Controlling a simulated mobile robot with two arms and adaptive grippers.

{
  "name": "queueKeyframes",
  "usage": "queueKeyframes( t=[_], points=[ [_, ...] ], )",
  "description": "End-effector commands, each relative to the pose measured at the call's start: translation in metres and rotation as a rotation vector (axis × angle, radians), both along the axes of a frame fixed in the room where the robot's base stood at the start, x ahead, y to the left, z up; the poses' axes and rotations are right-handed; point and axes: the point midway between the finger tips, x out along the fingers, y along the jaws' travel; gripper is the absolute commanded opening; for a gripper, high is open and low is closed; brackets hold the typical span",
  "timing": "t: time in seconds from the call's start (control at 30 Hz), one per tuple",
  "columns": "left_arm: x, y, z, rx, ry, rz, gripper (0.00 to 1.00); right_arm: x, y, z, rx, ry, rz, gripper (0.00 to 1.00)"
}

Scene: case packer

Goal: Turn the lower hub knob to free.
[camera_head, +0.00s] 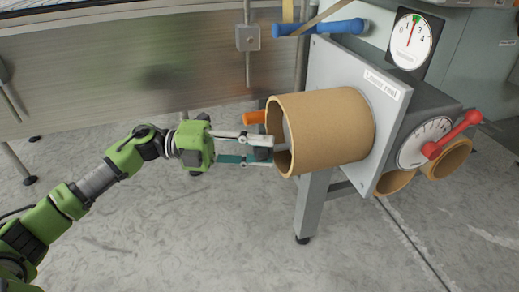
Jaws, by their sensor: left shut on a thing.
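A tan cardboard core (335,125) sits on the lower reel, against a grey plate labelled "Lower reel" (382,83). Its open end faces left. A grey part that looks like the lower hub knob (286,132) shows in that open end, mostly hidden by the core and my fingers. My left gripper (265,153) reaches in from the left, with its fingertips at the mouth of the core. It is shut on the grey knob; the exact contact is hard to see. Which way the knob is turned cannot be told. My right gripper is not in view.
An orange handle (254,117) sticks out behind the core. A blue handle (320,28) is above. A red lever (452,135) crosses a lower dial, and another dial (412,40) stands above. More tan cores (449,160) are at right. Open floor lies in front.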

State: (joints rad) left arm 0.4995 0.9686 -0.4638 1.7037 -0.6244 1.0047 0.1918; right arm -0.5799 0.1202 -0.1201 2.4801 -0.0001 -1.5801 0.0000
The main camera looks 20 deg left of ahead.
Motion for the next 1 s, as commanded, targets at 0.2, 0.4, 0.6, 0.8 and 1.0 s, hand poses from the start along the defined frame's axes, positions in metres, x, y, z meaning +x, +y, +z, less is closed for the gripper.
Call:
queueKeyframes(
  t=[0.2,0.4,0.6,0.8,1.0],
  points=[
    [-0.001,0.0,-0.002,0.003,0.0,-0.002,0.44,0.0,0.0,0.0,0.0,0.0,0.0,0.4],
    [0.0,0.0,-0.001,0.001,0.0,-0.001,0.45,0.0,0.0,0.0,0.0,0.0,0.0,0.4],
    [-0.001,0.003,-0.001,0.001,0.001,0.0,0.45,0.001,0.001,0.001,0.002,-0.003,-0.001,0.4],
    [-0.006,0.031,-0.002,0.003,0.005,0.003,0.45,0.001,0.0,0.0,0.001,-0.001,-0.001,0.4],
    [-0.015,0.074,-0.001,0.004,0.005,0.003,0.45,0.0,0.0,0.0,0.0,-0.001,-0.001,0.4]
  ],
)
